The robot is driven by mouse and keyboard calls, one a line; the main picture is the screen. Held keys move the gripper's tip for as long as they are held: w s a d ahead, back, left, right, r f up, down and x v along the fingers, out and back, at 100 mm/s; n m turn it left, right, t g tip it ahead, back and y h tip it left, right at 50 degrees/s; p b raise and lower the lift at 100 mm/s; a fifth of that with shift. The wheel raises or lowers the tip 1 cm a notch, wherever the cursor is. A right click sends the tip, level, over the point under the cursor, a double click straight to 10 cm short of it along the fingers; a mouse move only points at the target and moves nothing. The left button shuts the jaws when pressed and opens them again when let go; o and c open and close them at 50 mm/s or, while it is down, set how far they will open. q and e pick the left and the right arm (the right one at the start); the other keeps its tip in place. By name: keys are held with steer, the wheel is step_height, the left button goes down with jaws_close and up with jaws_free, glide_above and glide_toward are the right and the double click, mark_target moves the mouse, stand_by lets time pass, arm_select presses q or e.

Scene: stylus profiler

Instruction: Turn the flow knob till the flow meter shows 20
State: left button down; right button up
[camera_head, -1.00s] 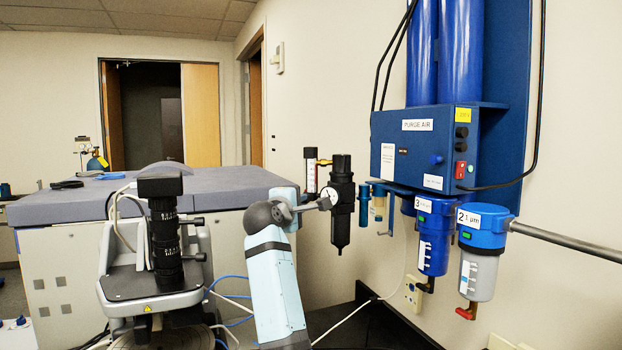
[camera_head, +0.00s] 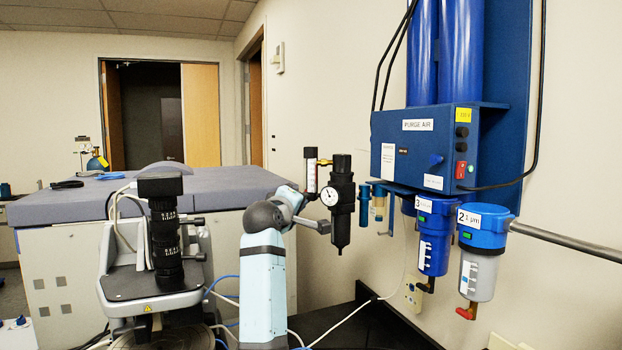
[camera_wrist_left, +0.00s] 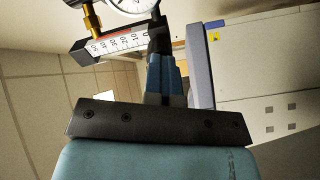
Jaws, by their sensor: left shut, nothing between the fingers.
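The flow meter (camera_head: 310,172) is a slim upright tube with a dark frame and a white scale, left of the black regulator. In the left wrist view it lies tilted, with its numbered scale (camera_wrist_left: 112,44) facing me; I cannot read its level for certain. My right gripper is out of view.
The black regulator (camera_head: 341,205) carries a round white gauge (camera_head: 330,197). The blue purge-air unit (camera_head: 425,145) and filter bowls (camera_head: 433,240) hang on the wall at right. A black microscope-like instrument (camera_head: 165,240) stands at left, before a grey-topped bench (camera_head: 220,185).

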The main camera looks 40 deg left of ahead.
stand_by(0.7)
arm_select(q)
steer(key=n, duration=2.4)
steer(key=shift+n, duration=0.3)
steer(key=c, duration=1.7)
jaws_free()
steer(key=shift+o, duration=0.2)
